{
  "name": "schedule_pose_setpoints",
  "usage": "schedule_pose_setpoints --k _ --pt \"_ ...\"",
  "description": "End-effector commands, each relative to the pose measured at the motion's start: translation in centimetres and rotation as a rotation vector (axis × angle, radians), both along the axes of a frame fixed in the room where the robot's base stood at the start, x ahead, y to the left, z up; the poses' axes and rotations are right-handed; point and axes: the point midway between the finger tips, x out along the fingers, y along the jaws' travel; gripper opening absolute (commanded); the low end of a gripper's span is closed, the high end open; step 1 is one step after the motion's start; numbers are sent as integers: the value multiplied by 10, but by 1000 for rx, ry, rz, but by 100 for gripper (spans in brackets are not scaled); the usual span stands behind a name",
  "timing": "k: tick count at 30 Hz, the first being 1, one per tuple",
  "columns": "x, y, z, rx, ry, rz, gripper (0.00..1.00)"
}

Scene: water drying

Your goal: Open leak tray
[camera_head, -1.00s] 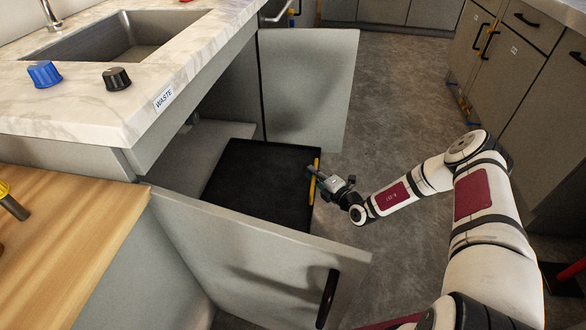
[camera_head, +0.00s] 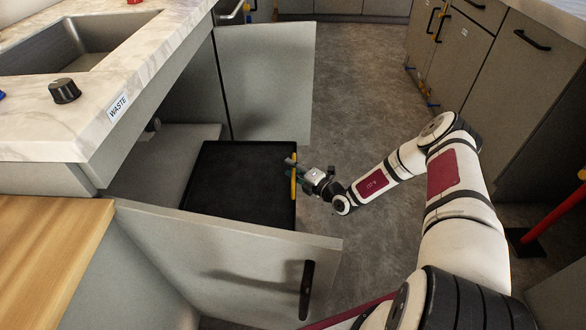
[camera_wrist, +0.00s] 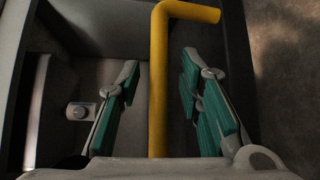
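The leak tray (camera_head: 240,185) is a flat black tray. It lies pulled out of the cabinet under the sink, between two open doors. A yellow handle (camera_head: 294,183) stands along its right edge. My gripper (camera_head: 291,166) is at this handle. In the wrist view, the yellow handle (camera_wrist: 158,100) runs between the two green-padded fingers of my gripper (camera_wrist: 160,65). The fingers are apart, with a visible gap on each side of the handle. The lower end of the handle is hidden behind the gripper body.
The near cabinet door (camera_head: 230,255) with a black handle (camera_head: 307,290) stands open in front of the tray. The far door (camera_head: 265,85) is open behind it. Grey floor (camera_head: 360,100) is free to the right. A red post (camera_head: 555,213) stands at the far right.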

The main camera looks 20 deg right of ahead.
Motion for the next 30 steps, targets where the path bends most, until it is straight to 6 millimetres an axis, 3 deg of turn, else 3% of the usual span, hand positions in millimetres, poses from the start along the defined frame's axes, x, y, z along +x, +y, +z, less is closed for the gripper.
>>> schedule_pose_setpoints --k 8,21,30 --pt "-12 -8 2 1 1 -3 33" --pt "-88 -41 13 0 1 -2 33" --pt "-108 -50 16 1 0 -1 33"
